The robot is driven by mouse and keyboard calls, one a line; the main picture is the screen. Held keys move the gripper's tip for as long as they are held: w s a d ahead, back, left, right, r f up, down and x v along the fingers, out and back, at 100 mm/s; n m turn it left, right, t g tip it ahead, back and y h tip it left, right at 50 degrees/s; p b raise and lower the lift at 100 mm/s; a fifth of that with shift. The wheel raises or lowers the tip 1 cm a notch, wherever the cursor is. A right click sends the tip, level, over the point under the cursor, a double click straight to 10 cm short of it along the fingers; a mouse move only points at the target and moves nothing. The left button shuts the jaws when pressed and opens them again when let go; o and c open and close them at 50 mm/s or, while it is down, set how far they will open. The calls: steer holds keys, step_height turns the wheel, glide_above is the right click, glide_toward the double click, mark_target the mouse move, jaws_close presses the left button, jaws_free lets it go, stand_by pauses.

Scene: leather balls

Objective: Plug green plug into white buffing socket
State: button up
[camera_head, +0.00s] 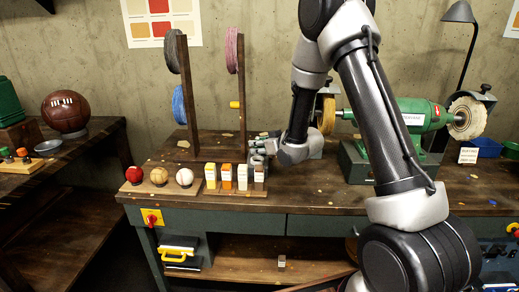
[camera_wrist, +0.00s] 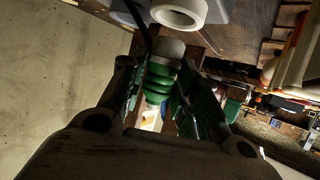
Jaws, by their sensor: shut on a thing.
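My gripper (camera_head: 264,147) is over the back middle of the workbench, pointing left in the head view. In the wrist view my gripper (camera_wrist: 158,100) is shut on the green plug (camera_wrist: 158,84), a ribbed green body with a pale grey rounded end. That end points toward a white ring-shaped socket (camera_wrist: 180,14) at the top of the wrist view. The plug's end and the ring look close but apart; the exact gap is hard to judge. In the head view I cannot make out the plug or the white socket clearly.
A green buffing machine (camera_head: 412,117) with pale wheels stands at right behind my arm. A wooden spool rack (camera_head: 243,95) rises close to my gripper. Three balls (camera_head: 158,176) and several small bottles (camera_head: 226,177) line the bench front. A side table (camera_head: 75,190) stands at left.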

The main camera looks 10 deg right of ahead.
steer(key=shift+r, duration=2.35)
